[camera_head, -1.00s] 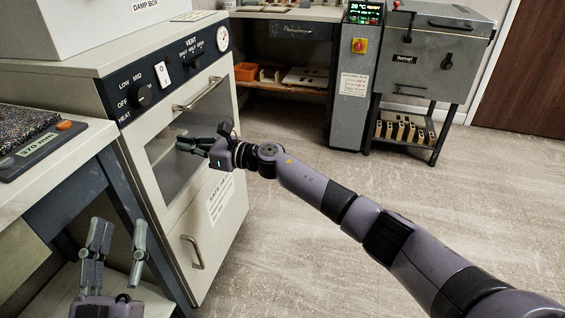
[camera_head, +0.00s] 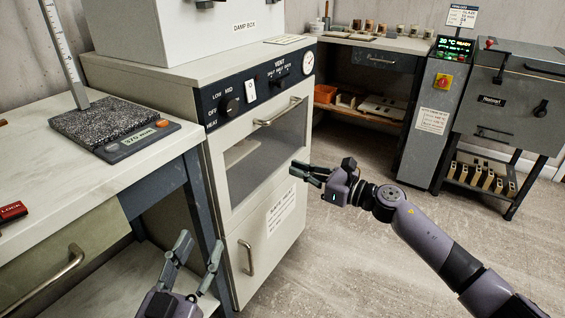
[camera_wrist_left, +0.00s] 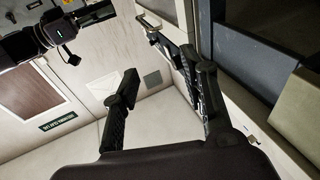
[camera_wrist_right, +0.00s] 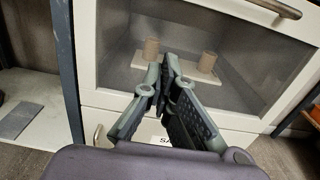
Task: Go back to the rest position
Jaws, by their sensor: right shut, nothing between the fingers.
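My left gripper (camera_head: 197,262) is low at the bottom left of the head view, in front of the bench's lower part. Its fingers stand apart with nothing between them, and they show apart in the left wrist view too (camera_wrist_left: 165,85). My right gripper (camera_head: 308,172) is in front of the drying cabinet (camera_head: 233,180), near the right side of its window. In the right wrist view its fingertips (camera_wrist_right: 165,80) meet and hold nothing.
The cabinet's door handle (camera_head: 282,111) sticks out above my right gripper. The bench (camera_head: 60,170) with a scale (camera_head: 112,125) is at left. A grey kiln (camera_head: 505,90) and its control post (camera_head: 437,120) stand at right. The floor (camera_head: 340,260) between is open.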

